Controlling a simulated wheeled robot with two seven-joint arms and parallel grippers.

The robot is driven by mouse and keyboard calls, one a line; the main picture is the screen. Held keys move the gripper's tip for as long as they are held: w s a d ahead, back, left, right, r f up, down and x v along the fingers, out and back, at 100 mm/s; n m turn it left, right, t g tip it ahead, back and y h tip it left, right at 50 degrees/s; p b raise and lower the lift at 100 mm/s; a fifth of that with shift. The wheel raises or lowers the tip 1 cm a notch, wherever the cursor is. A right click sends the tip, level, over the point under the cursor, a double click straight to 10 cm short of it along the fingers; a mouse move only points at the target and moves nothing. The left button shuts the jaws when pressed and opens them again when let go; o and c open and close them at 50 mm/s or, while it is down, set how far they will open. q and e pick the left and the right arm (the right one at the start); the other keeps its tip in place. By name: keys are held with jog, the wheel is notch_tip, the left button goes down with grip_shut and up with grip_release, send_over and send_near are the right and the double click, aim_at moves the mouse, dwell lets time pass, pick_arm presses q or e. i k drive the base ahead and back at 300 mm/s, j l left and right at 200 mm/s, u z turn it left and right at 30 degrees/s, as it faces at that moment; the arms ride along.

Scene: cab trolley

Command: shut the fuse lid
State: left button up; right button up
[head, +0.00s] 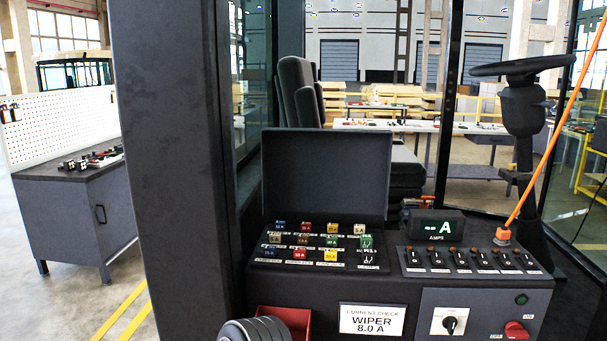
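The fuse lid (325,172) is a flat dark panel that stands open and nearly upright behind the fuse box. Below it, the fuse panel (262,262) is uncovered, with rows of coloured fuses (305,239) in blue, red, yellow, green, tan and brown. Neither of my grippers can be made out in the head view. A dark grey ribbed rounded part at the bottom edge looks like part of my arm, but no fingers show.
Right of the fuses stand an ammeter (436,227) and a row of switches (470,260). An orange cable (555,128) slants down to an orange plug (503,236). A red bin (290,318) and a "WIPER 8.0 A" card (372,319) are in front. A thick dark pillar (175,170) stands left.

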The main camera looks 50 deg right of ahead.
aim_at(312, 169)
jog(key=i+u, duration=0.2)
jog(key=i, duration=0.35)
jog(key=i+l+u, duration=0.2)
jog(key=i, duration=0.35)
jog(key=i+j+u, duration=0.1)
jog(key=i+u, duration=0.15)
jog(key=i, duration=0.85)
jog(key=i+z, duration=0.25)
jog(key=z, duration=0.15)
jog(key=i+z, duration=0.25)
jog(key=z, duration=0.15)
jog(key=i+z, duration=0.2)
jog(key=z, duration=0.2)
jog(key=i+l+z, duration=0.1)
jog(key=i+z, duration=0.75)
jog(key=z, duration=0.15)
jog(key=i+u, duration=0.15)
jog(key=i, duration=0.55)
jog(key=i+u, duration=0.1)
jog(key=i, duration=0.65)
jog(key=i+l+u, duration=0.15)
jog(key=i, duration=0.55)
jog(key=z, duration=4.05)
